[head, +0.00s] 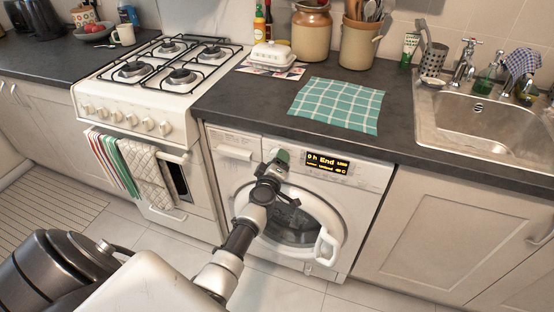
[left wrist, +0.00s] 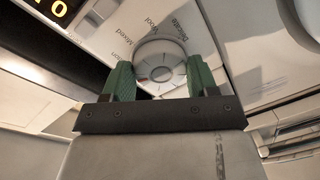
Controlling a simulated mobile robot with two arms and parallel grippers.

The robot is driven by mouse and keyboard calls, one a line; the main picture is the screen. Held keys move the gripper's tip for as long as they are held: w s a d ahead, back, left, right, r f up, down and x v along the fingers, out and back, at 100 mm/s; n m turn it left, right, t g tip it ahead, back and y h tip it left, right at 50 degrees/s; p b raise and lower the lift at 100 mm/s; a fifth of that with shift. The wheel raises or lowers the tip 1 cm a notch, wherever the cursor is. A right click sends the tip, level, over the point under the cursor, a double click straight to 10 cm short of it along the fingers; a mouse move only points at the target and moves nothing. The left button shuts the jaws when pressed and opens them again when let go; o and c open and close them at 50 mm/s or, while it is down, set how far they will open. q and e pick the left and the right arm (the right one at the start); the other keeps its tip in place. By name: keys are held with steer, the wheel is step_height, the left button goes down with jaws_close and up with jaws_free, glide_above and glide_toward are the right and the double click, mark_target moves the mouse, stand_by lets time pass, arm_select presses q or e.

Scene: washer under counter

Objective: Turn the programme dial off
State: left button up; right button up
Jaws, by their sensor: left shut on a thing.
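The programme dial (left wrist: 160,58) is a round silver-white knob on the washing machine's panel, with words such as "Mixed" and "Wool" printed around it. My left gripper (left wrist: 160,78) has its two green fingers on either side of the dial and is shut on it. In the head view my left gripper (head: 281,157) is at the upper left of the washer (head: 350,200) and hides the dial. The lit display (head: 328,162) right of it reads "0 h End", with a smaller line too fine to read. My right gripper is not in view.
The washer's round door (head: 295,217) is below my left gripper, with a white handle (head: 327,246) on its right. The counter (head: 230,108) overhangs above, with a green checked cloth (head: 337,104). A cooker (head: 125,110) with hanging towels stands to the left.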

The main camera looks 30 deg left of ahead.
arm_select(q)
steer(key=shift+n+p, duration=0.5)
steer(key=shift+n, duration=1.1)
steer(key=o, duration=0.9)
steer(key=shift+s, duration=0.1)
steer(key=p+v, duration=0.1)
steer(key=v, duration=0.4)
steer(key=p+v, duration=0.1)
steer(key=v, duration=0.4)
steer(key=shift+s+r, duration=0.2)
steer(key=shift+s, duration=0.15)
